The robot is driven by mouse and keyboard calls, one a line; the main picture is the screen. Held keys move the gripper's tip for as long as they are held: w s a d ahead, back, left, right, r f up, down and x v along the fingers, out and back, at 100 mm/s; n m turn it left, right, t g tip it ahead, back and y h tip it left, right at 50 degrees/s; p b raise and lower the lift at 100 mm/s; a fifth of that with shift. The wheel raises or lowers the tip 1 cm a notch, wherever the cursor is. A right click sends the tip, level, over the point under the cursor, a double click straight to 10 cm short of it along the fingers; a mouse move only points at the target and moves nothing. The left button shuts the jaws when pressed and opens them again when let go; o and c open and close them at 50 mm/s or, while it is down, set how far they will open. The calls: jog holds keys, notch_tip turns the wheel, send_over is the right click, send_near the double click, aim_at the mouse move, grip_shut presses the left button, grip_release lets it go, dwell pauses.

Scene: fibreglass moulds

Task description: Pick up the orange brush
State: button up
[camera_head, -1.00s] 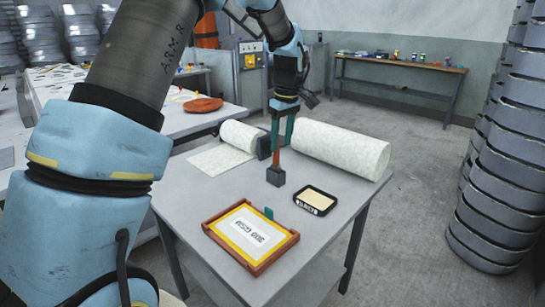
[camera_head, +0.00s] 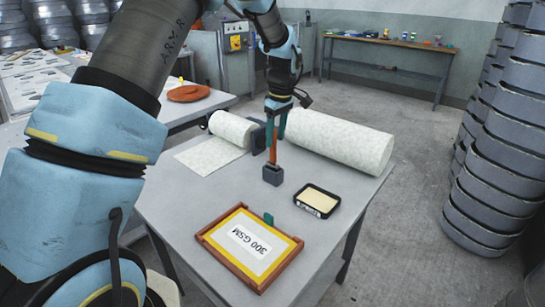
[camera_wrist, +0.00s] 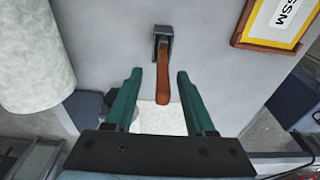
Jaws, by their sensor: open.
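The orange brush (camera_head: 273,152) stands upright with its handle up in a small dark grey holder (camera_head: 272,175) on the grey table. In the wrist view its brown-orange handle (camera_wrist: 170,72) runs from the holder (camera_wrist: 163,33) toward me. My gripper (camera_head: 276,132) points down over the brush, with its teal fingers open. In the wrist view, my gripper (camera_wrist: 160,75) has one finger on each side of the handle, with a gap showing on both sides. The brush's lower end is hidden in the holder.
A white fabric roll (camera_head: 340,140) lies behind and right of the brush. A smaller, partly unrolled roll (camera_head: 232,128) is at left. A black-rimmed tray (camera_head: 317,200) and an orange-framed "300 GSM" sign (camera_head: 249,247) lie in front. Bare table lies left of the holder.

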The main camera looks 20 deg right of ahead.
aim_at(271, 162)
jog(key=shift+w+a+f+p, duration=0.15)
jog(key=shift+f+p, duration=0.35)
jog(key=shift+f, duration=0.5)
jog(key=shift+w+a+f+p, duration=0.1)
jog(key=shift+f+p, duration=0.35)
jog(key=shift+f, duration=0.55)
jog(key=shift+w+a+f+p, duration=0.15)
jog(key=shift+f+p, duration=0.35)
jog(key=shift+f, duration=0.5)
jog(key=shift+c, duration=0.2)
grip_shut()
